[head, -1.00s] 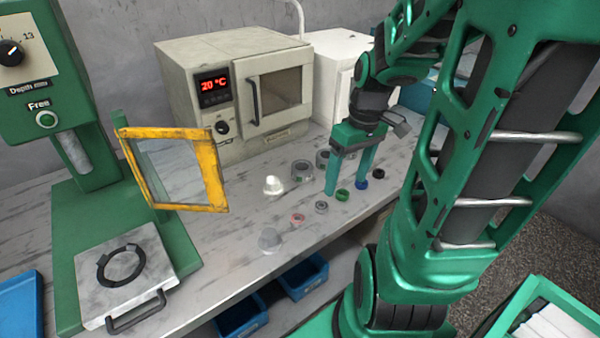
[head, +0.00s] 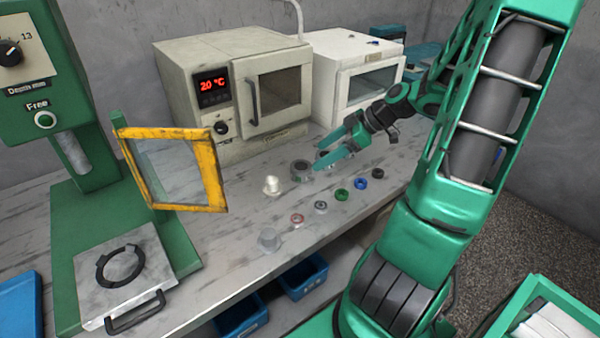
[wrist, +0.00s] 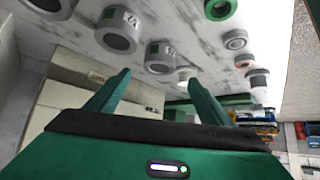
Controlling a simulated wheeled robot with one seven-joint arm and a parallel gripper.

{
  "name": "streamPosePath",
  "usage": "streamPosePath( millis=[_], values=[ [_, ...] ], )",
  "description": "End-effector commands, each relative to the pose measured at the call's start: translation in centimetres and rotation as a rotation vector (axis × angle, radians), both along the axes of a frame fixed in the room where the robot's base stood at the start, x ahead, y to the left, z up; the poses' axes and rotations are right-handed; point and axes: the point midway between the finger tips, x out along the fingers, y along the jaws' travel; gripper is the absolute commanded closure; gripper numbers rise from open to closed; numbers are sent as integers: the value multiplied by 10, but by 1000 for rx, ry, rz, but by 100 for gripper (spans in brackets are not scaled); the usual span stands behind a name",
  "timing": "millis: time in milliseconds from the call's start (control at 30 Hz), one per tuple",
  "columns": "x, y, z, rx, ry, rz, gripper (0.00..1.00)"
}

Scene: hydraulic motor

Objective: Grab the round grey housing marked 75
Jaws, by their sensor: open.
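Two similar round grey housings stand on the bench. One housing (head: 301,172) is in front, also seen in the wrist view (wrist: 160,58). The other housing (head: 321,157) is farther back, partly hidden behind a finger, and shows larger in the wrist view (wrist: 118,32). Each bears a small label in the wrist view, but the digits are too blurred for me to tell which reads 75. My gripper (head: 334,143) is open and empty, its fingers pointing left and reaching over the housings. In the wrist view its fingertips (wrist: 160,77) frame the front housing's side, with nothing between them.
A white dome-shaped part (head: 272,186) stands left of the housings. A green ring (head: 342,195), blue ring (head: 361,183), grey ring (head: 320,207) and red ring (head: 297,220) lie in front. The beige oven (head: 215,125) and white cabinet (head: 335,70) stand close behind.

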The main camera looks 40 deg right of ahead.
Motion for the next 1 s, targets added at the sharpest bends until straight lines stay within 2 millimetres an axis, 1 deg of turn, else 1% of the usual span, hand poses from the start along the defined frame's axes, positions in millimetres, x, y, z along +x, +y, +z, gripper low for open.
streamPosePath(
  millis=[33, 200, 467, 700, 833, 1000],
  values=[
    [5, 6, -6, 3, 1, 4, 26],
    [16, 17, -23, 2, 3, 2, 26],
    [25, 25, -35, 1, 4, 2, 26],
    [43, 39, -58, 2, 5, 4, 26],
    [48, 43, -65, -1, 5, 1, 26],
    [49, 44, -66, -1, 4, 1, 26]
  ],
)
